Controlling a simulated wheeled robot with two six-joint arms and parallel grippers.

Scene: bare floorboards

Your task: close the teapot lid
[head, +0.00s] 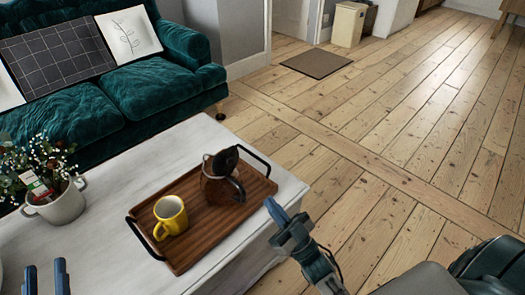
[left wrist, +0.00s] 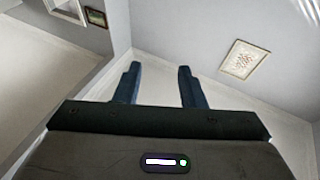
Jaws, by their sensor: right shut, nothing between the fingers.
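The teapot (head: 217,190) stands on the wooden tray, with a brownish, see-through-looking body and a dark handle on its right. Its dark lid (head: 225,161) appears tilted up above the body; the hinge is too small to make out. My right gripper (head: 272,206) is shut and empty, to the right of the tray and apart from the teapot. My left gripper (head: 46,278) is open and empty at the lower left, well away from the teapot.
The brown tray (head: 215,232) with dark handles lies on the white table (head: 120,195). A yellow mug (head: 171,215) stands left of the teapot. A potted plant (head: 58,207) stands at the left. A green sofa (head: 155,85) is behind; bare floor (head: 400,130) lies to the right.

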